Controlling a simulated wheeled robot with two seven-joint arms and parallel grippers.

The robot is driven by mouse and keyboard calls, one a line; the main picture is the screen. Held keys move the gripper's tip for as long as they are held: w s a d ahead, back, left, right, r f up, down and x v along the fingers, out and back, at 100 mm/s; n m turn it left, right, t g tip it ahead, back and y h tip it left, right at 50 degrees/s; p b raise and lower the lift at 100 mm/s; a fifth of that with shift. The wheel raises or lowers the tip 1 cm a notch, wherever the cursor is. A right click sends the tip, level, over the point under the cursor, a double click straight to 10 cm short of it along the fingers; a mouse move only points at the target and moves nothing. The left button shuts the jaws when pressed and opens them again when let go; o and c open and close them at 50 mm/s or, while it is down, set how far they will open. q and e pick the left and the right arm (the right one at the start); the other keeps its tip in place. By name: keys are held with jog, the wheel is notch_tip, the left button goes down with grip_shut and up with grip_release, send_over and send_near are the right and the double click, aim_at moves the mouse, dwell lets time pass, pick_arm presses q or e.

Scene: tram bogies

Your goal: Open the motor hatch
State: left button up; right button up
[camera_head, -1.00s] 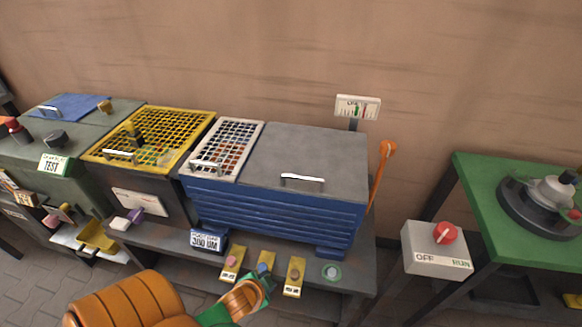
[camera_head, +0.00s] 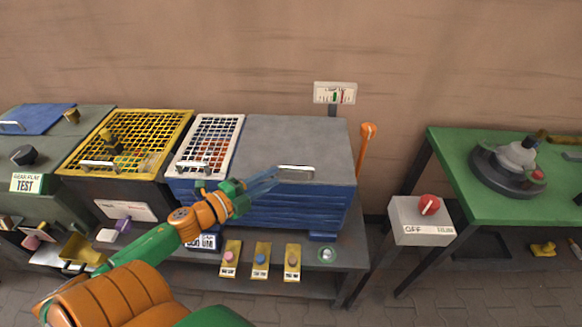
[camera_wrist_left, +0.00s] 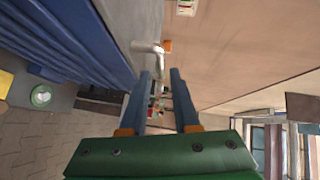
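The motor hatch is the grey lid (camera_head: 290,140) on the blue ribbed motor housing (camera_head: 290,208). It lies flat and closed, with a silver bar handle (camera_head: 296,172) near its front edge. My left gripper (camera_head: 274,179) reaches up from the lower left, its blue fingers near the left end of this handle. In the left wrist view the fingers (camera_wrist_left: 163,78) are apart with a gap between them. The handle (camera_wrist_left: 147,47) shows at the fingertips, nearer the left finger. I cannot tell whether it touches. My right gripper is not in view.
A white grille cover (camera_head: 208,146) and a yellow grille cover (camera_head: 130,143) adjoin the hatch on the left. An orange lever (camera_head: 365,148) stands close to its right side. A gauge sign (camera_head: 335,93) rises behind. An OFF/RUN switch box (camera_head: 408,222) and green table (camera_head: 455,170) are right.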

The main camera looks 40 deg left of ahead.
aim_at(291, 169)
pick_arm(q)
jog(key=shift+r+m+h, duration=0.15)
jog(key=shift+m+h, duration=0.15)
jog(key=shift+m, duration=0.1)
jog(key=shift+w+d, duration=0.15)
jog(key=shift+w, duration=0.15)
jog(key=shift+x, duration=3.15)
jog(key=shift+c, duration=0.2)
grip_shut()
